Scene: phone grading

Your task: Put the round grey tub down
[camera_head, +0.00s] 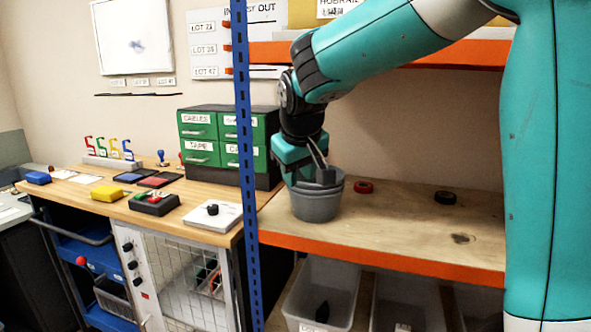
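The round grey tub (318,207) is upright at the left end of the wooden shelf, close to the blue post. I cannot tell whether its base touches the shelf board or is just above it. My gripper (312,178) points down at the tub's rim from above. One dark fingertip shows over the tub's opening, and a teal part of the gripper is by the left rim. The gripper hides part of the rim and the inside, so its hold on the tub wall is not clear.
The shelf (398,222) has an orange front edge and open board right of the tub. A red ring (363,187) and a black ring (445,197) lie farther back. The blue post (243,130) stands left, beside green drawers (199,147). Grey bins (320,292) sit below.

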